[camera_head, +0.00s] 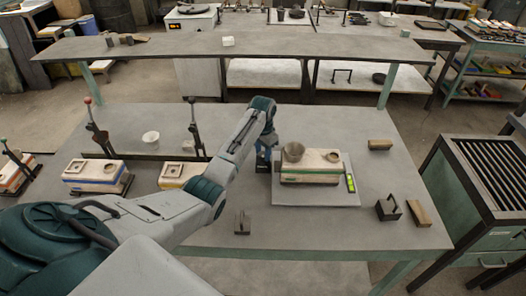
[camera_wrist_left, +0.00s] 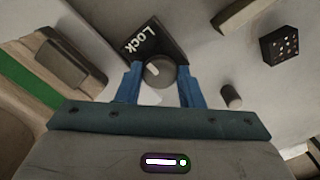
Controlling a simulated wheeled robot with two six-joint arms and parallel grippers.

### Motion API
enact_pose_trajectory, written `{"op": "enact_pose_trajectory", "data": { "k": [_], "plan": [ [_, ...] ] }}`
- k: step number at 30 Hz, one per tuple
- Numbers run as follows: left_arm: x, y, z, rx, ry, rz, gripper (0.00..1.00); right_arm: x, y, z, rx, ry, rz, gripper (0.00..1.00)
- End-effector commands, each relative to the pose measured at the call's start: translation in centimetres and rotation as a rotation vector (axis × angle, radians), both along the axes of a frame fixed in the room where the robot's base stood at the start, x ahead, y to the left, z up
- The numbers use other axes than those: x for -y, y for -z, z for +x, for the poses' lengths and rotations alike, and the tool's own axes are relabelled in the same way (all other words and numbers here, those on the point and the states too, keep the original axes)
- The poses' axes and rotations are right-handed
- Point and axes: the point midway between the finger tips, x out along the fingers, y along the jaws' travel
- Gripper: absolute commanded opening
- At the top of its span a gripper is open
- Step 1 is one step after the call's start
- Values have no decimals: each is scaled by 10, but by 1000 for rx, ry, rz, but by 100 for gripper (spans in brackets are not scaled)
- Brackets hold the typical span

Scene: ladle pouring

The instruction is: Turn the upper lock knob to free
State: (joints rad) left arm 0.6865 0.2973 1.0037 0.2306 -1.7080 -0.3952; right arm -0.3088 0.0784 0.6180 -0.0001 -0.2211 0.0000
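In the left wrist view, a round grey lock knob (camera_wrist_left: 158,72) with a pale mark sits beside a dark plate (camera_wrist_left: 150,44) lettered "LOCK". My left gripper (camera_wrist_left: 160,78) has its blue fingers on either side of the knob, very near its sides. I cannot tell whether they touch it. In the head view, my left gripper (camera_head: 264,157) points down just left of the moulding box (camera_head: 310,178), which has a green stripe and stands on a grey plate (camera_head: 300,197). The knob is not distinguishable there. My right gripper is not in view.
A wooden block (camera_head: 380,144), a dark open bracket (camera_head: 388,207) and another wooden block (camera_head: 419,213) lie right of the plate. More boxes (camera_head: 96,174), upright levers (camera_head: 194,128) and a white bowl (camera_head: 151,138) are at the left.

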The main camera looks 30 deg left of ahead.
Motion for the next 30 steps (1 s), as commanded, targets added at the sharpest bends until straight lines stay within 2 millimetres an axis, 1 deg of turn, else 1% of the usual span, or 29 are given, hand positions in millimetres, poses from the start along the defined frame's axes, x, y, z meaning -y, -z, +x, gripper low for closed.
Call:
{"op": "enact_pose_trajectory", "data": {
  "k": [2, 8, 14, 20, 30],
  "plan": [
    [0, 0, 0, -1, 0, 0, 11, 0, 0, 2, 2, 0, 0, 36],
    [0, -1, 0, -1, -11, 0, 11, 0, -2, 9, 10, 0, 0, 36],
    [0, -3, 0, -2, -78, -1, 11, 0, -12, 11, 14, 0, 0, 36],
    [0, -5, 0, -2, -217, 0, 11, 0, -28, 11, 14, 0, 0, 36],
    [0, -6, 0, -1, -537, 0, 11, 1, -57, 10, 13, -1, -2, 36]
  ]
}}
